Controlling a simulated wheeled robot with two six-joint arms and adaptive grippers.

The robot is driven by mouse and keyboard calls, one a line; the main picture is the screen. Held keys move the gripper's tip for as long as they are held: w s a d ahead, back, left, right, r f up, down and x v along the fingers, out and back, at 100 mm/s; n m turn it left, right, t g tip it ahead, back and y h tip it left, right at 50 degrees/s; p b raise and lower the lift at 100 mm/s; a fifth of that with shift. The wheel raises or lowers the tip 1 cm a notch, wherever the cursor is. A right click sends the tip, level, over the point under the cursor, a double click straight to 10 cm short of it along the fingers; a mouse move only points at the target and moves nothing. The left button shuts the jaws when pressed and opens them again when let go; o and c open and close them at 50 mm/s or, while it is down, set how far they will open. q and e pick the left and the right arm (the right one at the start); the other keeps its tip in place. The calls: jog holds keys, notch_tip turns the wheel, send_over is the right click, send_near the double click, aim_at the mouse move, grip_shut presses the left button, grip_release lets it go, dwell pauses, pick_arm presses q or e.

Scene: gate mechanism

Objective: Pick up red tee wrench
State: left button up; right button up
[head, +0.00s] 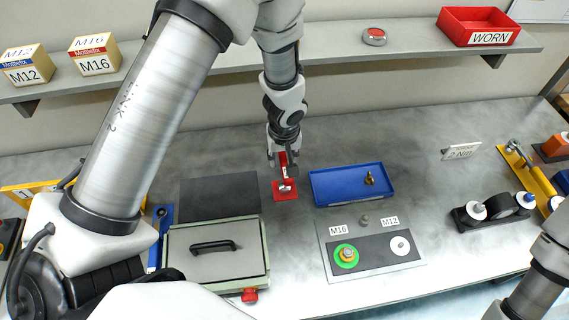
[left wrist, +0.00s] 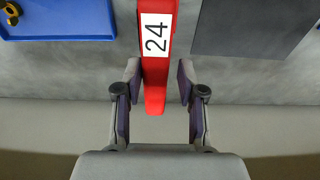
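The red tee wrench (head: 284,187) appears as a red piece with a white label, on or just above the table left of the blue tray. In the left wrist view it is a red bar (left wrist: 155,92) marked "24". My left gripper (head: 284,168) is over it, pointing down. In the left wrist view the fingers of my left gripper (left wrist: 160,95) are open, one on each side of the bar's end, with a gap on both sides. The wrench's lower part is hard to make out. My right gripper is not in view; only part of that arm shows at lower right.
The blue tray (head: 348,184) holds a small brass part. A dark mat (head: 219,196) and a lidded case (head: 216,252) lie to the left. A plate marked M16 and M12 (head: 372,243) is in front. A shelf (head: 230,70) runs behind the table.

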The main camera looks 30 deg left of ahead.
pick_arm(q)
jog(key=shift+f, duration=0.7)
jog(key=f+b, duration=0.2)
jog(key=f, duration=0.1)
jog(key=shift+w+f+b, duration=0.25)
jog(key=shift+w+b, duration=0.05)
jog(key=shift+w, duration=0.1)
jog(key=shift+w+a+f, duration=0.1)
jog(key=shift+w+f, duration=0.05)
jog(key=shift+f, duration=0.1)
jog(key=shift+r, duration=0.25)
grip_shut()
